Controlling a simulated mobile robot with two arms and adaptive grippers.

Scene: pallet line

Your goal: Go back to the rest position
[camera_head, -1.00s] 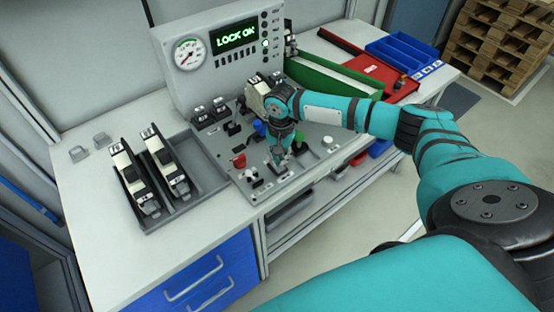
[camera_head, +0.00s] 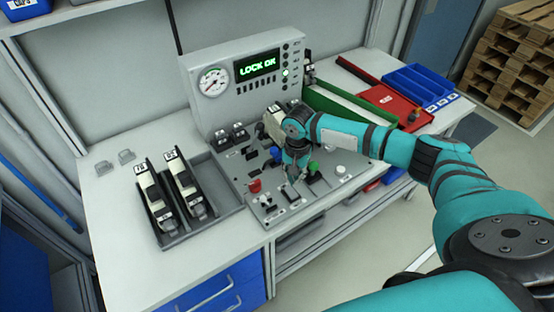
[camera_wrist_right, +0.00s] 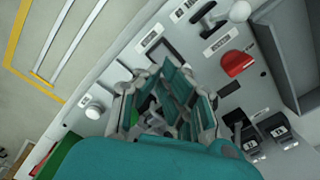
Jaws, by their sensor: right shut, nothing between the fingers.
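My right gripper (camera_head: 291,176) points down over the front of the grey control panel (camera_head: 292,205). It is shut with nothing between its fingers. In the right wrist view its teal fingers (camera_wrist_right: 172,92) hang over the panel and hide part of it. I cannot tell whether the tips touch the panel. A red knob (camera_head: 255,186) is left of the gripper, and a green knob (camera_head: 313,167) is close on its right. The red knob also shows in the right wrist view (camera_wrist_right: 236,63). My left gripper is not in view.
A display (camera_head: 257,66) reading "LOCK OK" and a gauge (camera_head: 213,82) stand behind the panel. A grey tray (camera_head: 172,240) holds two devices at left. Red (camera_head: 392,102) and blue (camera_head: 424,84) bins are at right. The bench's front left is clear.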

